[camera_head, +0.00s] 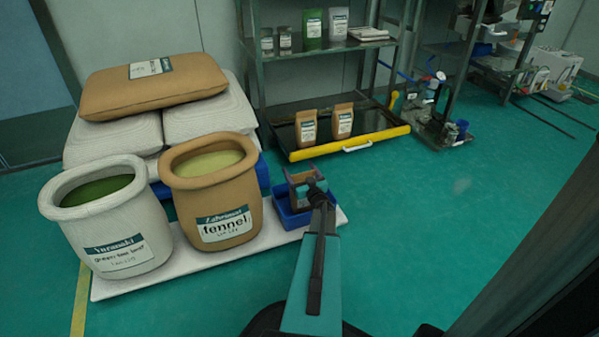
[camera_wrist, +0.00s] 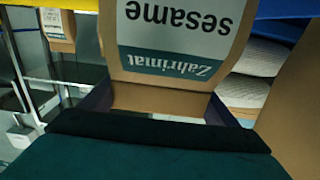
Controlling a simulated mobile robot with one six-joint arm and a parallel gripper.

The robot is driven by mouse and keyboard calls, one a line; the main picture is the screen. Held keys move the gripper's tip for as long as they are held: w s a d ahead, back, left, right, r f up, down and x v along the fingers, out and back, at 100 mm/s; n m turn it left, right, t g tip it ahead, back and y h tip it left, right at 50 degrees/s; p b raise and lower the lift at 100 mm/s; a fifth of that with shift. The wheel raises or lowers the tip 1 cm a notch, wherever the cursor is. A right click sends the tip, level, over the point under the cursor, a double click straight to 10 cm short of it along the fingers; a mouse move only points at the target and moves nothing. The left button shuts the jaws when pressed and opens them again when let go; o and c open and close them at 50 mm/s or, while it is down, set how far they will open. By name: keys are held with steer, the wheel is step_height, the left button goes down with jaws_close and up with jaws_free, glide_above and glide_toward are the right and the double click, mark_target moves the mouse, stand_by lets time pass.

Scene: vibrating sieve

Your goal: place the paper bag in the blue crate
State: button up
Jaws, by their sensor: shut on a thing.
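The brown paper bag (camera_head: 300,191) is in my gripper (camera_head: 313,186). In the wrist view the bag (camera_wrist: 165,75) fills the upper middle, with an upside-down label reading "Zahrimat sesame". My gripper's fingers (camera_wrist: 160,100) are on either side of it, shut on it. The blue crate (camera_head: 288,216) stands on the right end of the white board. In the head view the bag is over or partly inside the crate. My arm hides part of the crate, and I cannot tell whether the bag touches its floor.
An open brown fennel sack (camera_head: 212,205) and a white sack (camera_head: 112,225) stand left of the crate, with closed sacks (camera_head: 155,88) stacked behind. Two more paper bags (camera_head: 306,128) stand on the yellow-edged lower shelf (camera_head: 350,145). The green floor (camera_head: 450,220) to the right is clear.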

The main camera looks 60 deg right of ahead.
steer(key=o, duration=1.9)
steer(key=shift+f, duration=0.1)
steer(key=shift+o, duration=0.2)
steer(key=shift+s+a+r, duration=0.1)
steer(key=shift+s+r, duration=0.05)
steer(key=shift+r, duration=0.05)
steer(key=shift+s+a, duration=0.2)
steer(key=shift+s, duration=0.1)
steer(key=p+v, duration=0.4)
steer(key=v, duration=0.7)
